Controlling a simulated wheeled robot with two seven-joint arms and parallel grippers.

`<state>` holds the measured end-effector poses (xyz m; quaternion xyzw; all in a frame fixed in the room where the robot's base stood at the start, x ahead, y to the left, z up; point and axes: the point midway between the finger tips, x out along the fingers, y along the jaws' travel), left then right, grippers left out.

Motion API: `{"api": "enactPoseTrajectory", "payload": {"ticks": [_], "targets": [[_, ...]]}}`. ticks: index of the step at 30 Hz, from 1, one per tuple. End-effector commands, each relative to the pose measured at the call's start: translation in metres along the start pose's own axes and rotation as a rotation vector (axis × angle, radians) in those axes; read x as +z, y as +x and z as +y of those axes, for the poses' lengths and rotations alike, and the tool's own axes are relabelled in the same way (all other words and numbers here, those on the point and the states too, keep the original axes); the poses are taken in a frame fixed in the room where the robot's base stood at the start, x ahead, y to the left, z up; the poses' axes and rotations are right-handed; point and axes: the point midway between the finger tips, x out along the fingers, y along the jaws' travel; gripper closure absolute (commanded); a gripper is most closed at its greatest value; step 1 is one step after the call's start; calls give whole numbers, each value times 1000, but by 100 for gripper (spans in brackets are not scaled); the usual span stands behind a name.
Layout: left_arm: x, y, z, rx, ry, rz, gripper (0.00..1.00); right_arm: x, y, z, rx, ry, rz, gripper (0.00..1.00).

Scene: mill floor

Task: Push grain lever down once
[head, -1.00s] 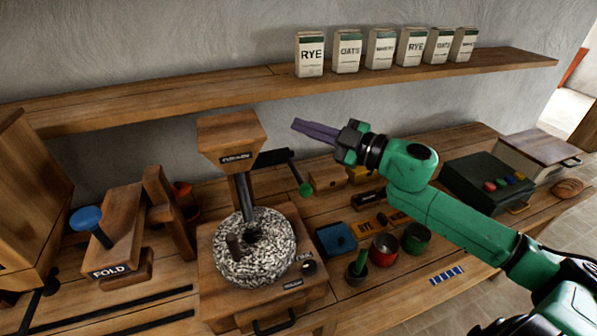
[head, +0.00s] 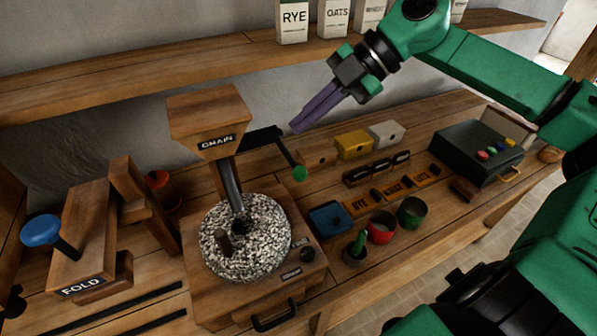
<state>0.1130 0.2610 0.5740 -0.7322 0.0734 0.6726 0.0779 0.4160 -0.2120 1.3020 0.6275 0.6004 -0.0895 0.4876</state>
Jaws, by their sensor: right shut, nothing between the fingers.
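The grain hopper (head: 208,118) is a wooden funnel labelled GRAIN above the round speckled millstone (head: 245,238). The grain lever (head: 287,153) is a dark bar at the hopper's right side, slanting down to a green knob (head: 299,173). My right gripper (head: 298,128) is shut and empty. Its purple fingers point down and left, and in the picture their tips lie just above the lever. I cannot tell for sure whether they touch it; a gap seems to show. My left gripper is not in view.
A shelf (head: 150,78) with labelled bags runs along the wall behind. Right of the mill stand a blue box (head: 332,218), a red cup (head: 381,227) and a green cup (head: 411,212). A wooden FOLD device (head: 82,240) with a blue knob stands at left.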

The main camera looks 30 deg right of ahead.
Motion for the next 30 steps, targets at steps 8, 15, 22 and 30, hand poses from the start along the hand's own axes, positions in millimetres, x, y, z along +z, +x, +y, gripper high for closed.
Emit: {"api": "enactPoseTrajectory", "payload": {"ticks": [8, 15, 22, 30], "targets": [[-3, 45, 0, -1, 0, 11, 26, 25, 35, -26, -1, 0, 1, 100], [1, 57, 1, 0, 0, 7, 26, 33, 46, -33, 0, 0, 1, 100], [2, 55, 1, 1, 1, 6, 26, 33, 45, -33, 0, 0, 0, 100], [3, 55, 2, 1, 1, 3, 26, 33, 45, -33, 0, 0, 0, 100]]}}
